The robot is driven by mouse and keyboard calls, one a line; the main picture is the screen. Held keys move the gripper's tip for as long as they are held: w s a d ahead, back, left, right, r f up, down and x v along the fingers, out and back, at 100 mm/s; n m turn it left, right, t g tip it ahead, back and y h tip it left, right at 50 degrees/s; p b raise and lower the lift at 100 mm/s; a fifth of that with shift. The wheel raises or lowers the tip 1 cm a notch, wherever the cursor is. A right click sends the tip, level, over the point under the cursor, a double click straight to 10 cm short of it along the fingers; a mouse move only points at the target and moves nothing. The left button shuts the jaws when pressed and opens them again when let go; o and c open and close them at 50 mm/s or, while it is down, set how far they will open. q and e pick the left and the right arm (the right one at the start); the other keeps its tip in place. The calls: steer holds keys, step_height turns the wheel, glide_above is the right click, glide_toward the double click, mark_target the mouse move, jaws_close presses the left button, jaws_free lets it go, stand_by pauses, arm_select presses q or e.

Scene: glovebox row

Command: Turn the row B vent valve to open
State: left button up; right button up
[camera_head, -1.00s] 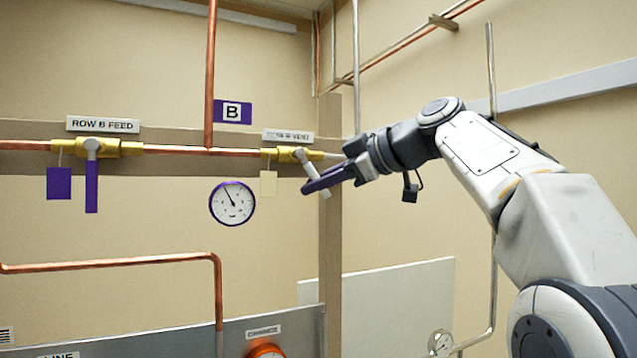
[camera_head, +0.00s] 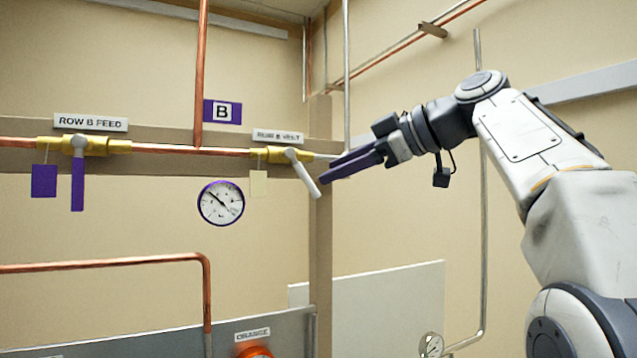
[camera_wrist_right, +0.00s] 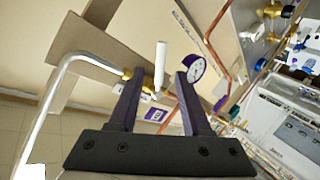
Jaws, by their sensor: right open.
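The row B vent valve (camera_head: 274,154) is a brass body on the pipe below a label reading ROW B VENT. Its white handle (camera_head: 305,178) slants down to the right, neither along the pipe nor straight down. My right gripper (camera_head: 324,178) is just right of the handle's lower end in the head view, seemingly apart from it. In the right wrist view my gripper (camera_wrist_right: 157,80) has its two fingers spread, and the white handle (camera_wrist_right: 161,62) shows in the gap, around and beyond the fingertips. My left gripper is not in view.
The ROW B FEED valve (camera_head: 92,146) has a purple handle (camera_head: 77,185) hanging straight down. A round purple-rimmed gauge (camera_head: 221,203) is below the pipe, left of my gripper. A blank cream tag (camera_head: 258,184) hangs at the vent valve. A vertical wall post (camera_head: 320,240) stands behind the handle.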

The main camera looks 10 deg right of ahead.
steer(key=shift+v, duration=1.8)
